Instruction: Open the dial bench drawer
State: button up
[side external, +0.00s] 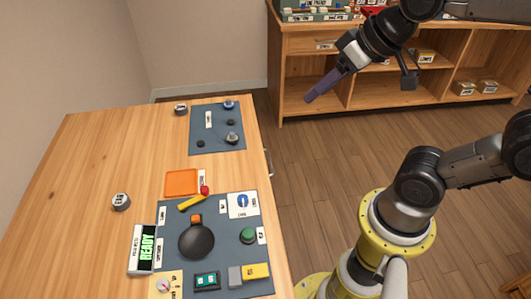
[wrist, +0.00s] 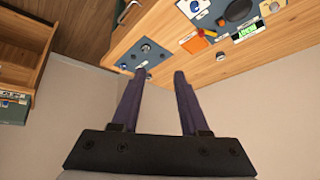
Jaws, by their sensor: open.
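The wooden bench (side external: 90,165) stands at the left in the side view. A metal handle (side external: 267,163) shows on its right edge, which I take to be the drawer's handle. The drawer front itself is hidden from the side view. My gripper (side external: 312,97) is in the air to the right of the bench, apart from the handle. In the wrist view my gripper (wrist: 160,72) is open with nothing between its fingers.
A grey-blue panel (side external: 205,147) with knobs lies at the bench's far end. A larger panel (side external: 215,265) nearer carries a black dial (side external: 196,238), buttons and a lever. An orange pad (side external: 181,183) and a READY display (side external: 144,250) are nearby. A shelf (side external: 300,75) stands behind; the floor between is clear.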

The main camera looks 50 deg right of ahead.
jog(key=w+d+f+m+g, duration=0.1)
jog(key=w+d+f+m, duration=0.2)
jog(key=w, duration=0.8)
jog(key=m+g, duration=0.2)
jog(key=m, duration=0.1)
send_over(270, 162)
jog(key=a, duration=0.1)
notch_tip(270, 162, down, 13)
jog(key=s+d+f+m+g+y, duration=0.1)
jog(key=s+d+f+m+g, duration=0.15)
jog(key=f, duration=0.75)
jog(key=shift+n, duration=0.45)
jog(key=f, duration=0.4)
jog(key=w+f, duration=0.1)
jog(key=f, duration=0.4)
jog(key=w+a+f, duration=0.1)
jog(key=f, duration=0.3)
jog(key=shift+w+f, duration=0.1)
jog(key=shift+f, duration=0.15)
jog(key=shift+c, duration=0.3)
grip_shut()
jog(key=shift+r, duration=0.1)
